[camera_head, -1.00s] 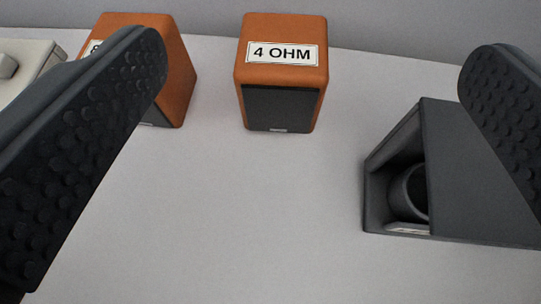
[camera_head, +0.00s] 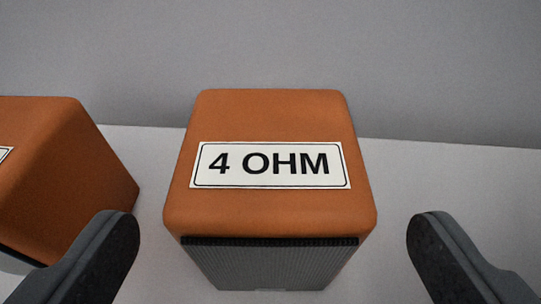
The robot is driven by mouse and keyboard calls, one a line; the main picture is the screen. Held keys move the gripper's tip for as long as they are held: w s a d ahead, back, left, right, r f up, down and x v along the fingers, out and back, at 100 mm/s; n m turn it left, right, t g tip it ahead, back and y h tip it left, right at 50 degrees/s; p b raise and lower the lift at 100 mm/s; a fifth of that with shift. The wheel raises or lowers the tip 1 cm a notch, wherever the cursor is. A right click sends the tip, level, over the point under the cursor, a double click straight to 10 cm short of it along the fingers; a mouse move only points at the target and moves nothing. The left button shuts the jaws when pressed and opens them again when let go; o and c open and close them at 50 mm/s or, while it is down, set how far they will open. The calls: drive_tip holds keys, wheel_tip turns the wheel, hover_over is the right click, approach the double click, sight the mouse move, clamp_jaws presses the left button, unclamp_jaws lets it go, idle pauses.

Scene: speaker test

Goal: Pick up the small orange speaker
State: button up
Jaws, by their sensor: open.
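A small orange speaker (camera_head: 270,120) stands upright on the white surface in the middle of the view. Its top carries a white label (camera_head: 270,166) reading "4 OHM", and its dark grille (camera_head: 270,266) faces me. My gripper (camera_head: 272,232) is open, with one dark finger to the left of this speaker and one to the right. Neither finger seems to touch it. A second orange speaker (camera_head: 62,170) stands to the left, partly cut off by the picture edge. Only a corner of its label shows, and the left finger hides part of it.
A grey wall (camera_head: 440,70) rises behind the speakers. The white surface (camera_head: 460,180) is clear to the right of the middle speaker. The gap between the two speakers is narrow, and the left finger is close to the second speaker.

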sight(270, 172)
drive_tip(key=shift+b+x, duration=1)
drive_tip(key=shift+x, duration=1.6)
drive_tip(key=shift+w+r, duration=0.1)
drive_tip(key=shift+w, duration=0.3)
drive_tip(key=c, duration=1.5)
